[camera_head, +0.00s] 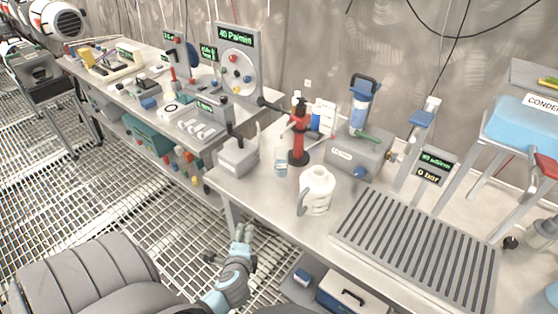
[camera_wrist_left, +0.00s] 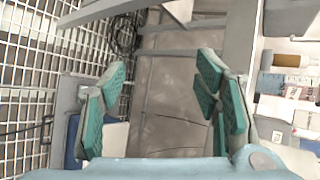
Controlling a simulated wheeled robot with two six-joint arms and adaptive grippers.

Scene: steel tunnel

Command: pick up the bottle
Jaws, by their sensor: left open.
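A small clear bottle (camera_head: 281,161) with a pale label stands upright on the grey workbench (camera_head: 262,190), left of a white handled jug (camera_head: 318,190). My left gripper (camera_head: 243,236) is below and in front of the bench's front edge, well apart from the bottle. In the left wrist view its teal-padded fingers (camera_wrist_left: 162,75) are spread with nothing between them. The bottle cannot be made out in the left wrist view. My right gripper does not show.
A red stand (camera_head: 299,138) is close behind the bottle, and a grey box (camera_head: 238,156) stands to its left. A grey pump unit (camera_head: 357,153) and a slotted grate (camera_head: 415,255) lie to the right. A toolbox (camera_head: 350,295) sits below the bench top.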

